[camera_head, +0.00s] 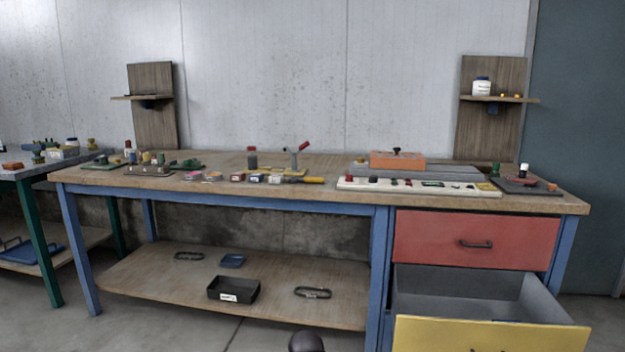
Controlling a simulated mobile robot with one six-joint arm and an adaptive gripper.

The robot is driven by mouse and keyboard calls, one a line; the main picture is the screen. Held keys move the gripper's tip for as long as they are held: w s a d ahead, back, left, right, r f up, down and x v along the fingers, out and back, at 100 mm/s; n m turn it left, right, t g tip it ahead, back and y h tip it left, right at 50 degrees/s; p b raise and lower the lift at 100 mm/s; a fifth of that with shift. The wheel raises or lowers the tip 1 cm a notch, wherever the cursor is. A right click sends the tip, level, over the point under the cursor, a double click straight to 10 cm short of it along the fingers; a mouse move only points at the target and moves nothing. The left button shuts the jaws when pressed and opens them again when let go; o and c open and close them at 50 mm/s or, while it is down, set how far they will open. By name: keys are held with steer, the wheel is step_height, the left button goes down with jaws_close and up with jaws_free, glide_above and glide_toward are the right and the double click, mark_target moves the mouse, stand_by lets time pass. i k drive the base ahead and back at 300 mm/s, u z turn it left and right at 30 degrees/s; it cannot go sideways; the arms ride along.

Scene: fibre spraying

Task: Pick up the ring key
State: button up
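I cannot pick out the ring key for certain among the small items on the workbench (330,165). Two dark oval loop-shaped things lie on the lower shelf, one at the left back (188,256) and one at the right front (312,292); I cannot tell what they are. The yellow drawer (480,335) at the right is pulled open; the visible part of its inside looks empty, and its near floor is hidden by its front. My gripper is not recognisable in this view. A dark rounded part, perhaps of my arm, shows at the bottom edge.
The red drawer (475,240) above is shut. An orange box (397,160) and a white strip (420,187) with small parts are on the bench. Another table stands at left.

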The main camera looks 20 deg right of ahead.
mark_target(318, 180)
steer(key=z, duration=0.4)
steer(key=i, duration=1)
steer(key=u, duration=0.1)
